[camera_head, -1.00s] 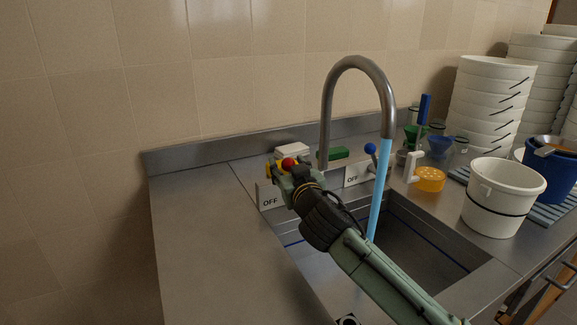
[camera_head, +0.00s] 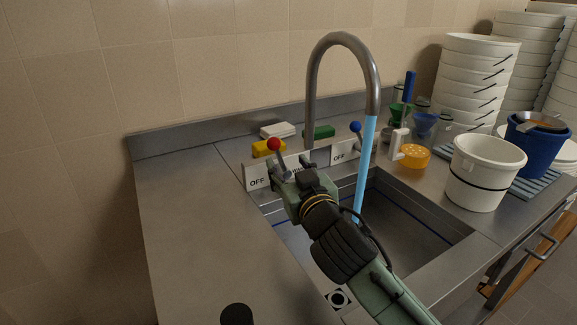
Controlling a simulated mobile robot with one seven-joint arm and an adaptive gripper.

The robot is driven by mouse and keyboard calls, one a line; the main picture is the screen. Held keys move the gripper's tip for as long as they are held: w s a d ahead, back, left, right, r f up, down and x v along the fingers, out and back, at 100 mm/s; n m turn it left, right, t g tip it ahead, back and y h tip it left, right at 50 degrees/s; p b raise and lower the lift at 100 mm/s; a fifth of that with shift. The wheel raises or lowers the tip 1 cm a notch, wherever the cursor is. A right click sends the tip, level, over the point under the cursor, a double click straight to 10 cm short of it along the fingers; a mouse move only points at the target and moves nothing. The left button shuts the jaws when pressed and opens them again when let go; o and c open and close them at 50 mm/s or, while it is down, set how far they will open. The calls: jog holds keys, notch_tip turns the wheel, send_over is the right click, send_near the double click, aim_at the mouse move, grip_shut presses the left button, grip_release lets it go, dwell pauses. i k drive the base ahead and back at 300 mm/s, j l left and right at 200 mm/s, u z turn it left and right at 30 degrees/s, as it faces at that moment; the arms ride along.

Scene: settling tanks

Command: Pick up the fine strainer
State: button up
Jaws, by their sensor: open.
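A strainer with a grey rim and a tan mesh (camera_head: 541,123) rests across the top of the blue bucket (camera_head: 538,152) at the far right. I cannot tell for sure whether it is the fine strainer. An orange, hole-dotted round piece with a white handle (camera_head: 414,156) lies on the counter behind the sink; its kind is unclear. My gripper (camera_head: 291,172) is open at the sink's back left, by the red-knobbed lever (camera_head: 275,146). It is far to the left of the bucket. Whether it touches the lever is hard to tell.
The curved tap (camera_head: 312,90) runs water into the sink (camera_head: 405,235). A blue-knobbed lever (camera_head: 356,129) stands beside it. A white bucket (camera_head: 484,178) and stacked white tubs (camera_head: 475,80) crowd the right.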

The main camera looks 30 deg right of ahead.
aim_at(549, 121)
jog(key=k+l, duration=0.25)
jog(key=l, duration=0.15)
jog(key=k+l, duration=0.25)
jog(key=l, duration=0.2)
jog(key=k+l, duration=0.25)
jog(key=l, duration=0.15)
jog(key=k+l, duration=0.25)
jog(key=l, duration=0.15)
